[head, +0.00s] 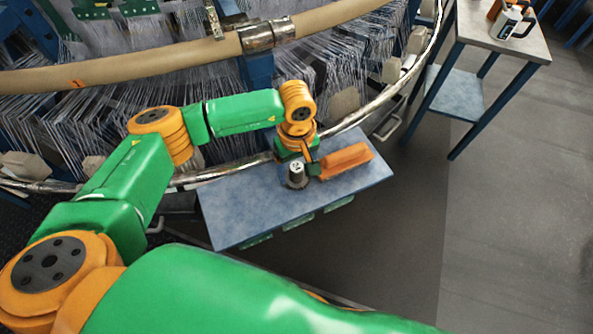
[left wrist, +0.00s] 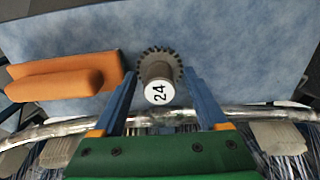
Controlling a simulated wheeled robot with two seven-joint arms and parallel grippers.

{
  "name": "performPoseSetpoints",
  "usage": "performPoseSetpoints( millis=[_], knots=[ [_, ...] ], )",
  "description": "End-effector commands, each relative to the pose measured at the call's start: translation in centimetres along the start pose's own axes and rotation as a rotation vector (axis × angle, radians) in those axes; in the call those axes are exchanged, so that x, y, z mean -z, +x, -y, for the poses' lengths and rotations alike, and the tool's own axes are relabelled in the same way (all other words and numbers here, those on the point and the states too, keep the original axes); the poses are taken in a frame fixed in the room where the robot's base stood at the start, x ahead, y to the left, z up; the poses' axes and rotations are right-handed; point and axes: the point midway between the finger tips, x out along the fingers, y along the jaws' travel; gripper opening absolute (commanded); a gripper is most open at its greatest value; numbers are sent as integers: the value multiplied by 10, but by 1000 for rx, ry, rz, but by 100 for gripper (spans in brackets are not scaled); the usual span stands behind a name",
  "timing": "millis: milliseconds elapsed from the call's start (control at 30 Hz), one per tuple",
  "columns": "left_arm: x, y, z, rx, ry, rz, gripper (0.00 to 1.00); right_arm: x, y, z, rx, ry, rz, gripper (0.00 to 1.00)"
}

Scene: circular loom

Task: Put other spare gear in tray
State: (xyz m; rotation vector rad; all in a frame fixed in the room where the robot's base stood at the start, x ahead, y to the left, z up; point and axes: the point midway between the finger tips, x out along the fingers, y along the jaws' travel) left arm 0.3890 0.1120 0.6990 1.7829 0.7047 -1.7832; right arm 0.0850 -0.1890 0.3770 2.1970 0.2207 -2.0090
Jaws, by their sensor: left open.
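A dark toothed gear (head: 297,182) with a pale round hub stands on the blue-grey table top (head: 245,213). In the left wrist view the gear (left wrist: 176,58) shows its teeth, and the hub's white face (left wrist: 157,92) reads "24". My left gripper (head: 301,168) is open over it, with one blue finger on each side of the hub and a visible gap to each. My right gripper is not in view.
The loom's silvery ring rail (head: 235,170) and threads run along the table's far edge. The near left part of the table is bare. A side table (head: 515,45) with a white and black cup-like object (head: 510,22) stands at the upper right; grey floor lies between.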

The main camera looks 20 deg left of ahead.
Motion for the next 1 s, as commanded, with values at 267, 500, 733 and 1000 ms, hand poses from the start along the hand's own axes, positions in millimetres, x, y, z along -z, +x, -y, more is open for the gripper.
performPoseSetpoints(
  millis=[267,500,733,1000],
  knots=[
    [0,0,0,-1,0,1,24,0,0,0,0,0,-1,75],
    [0,-1,0,-1,0,1,0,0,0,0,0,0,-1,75],
    [0,-2,-1,-3,0,1,0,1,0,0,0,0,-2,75],
    [-6,-42,2,-7,4,-1,0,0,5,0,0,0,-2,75]
  ],
)
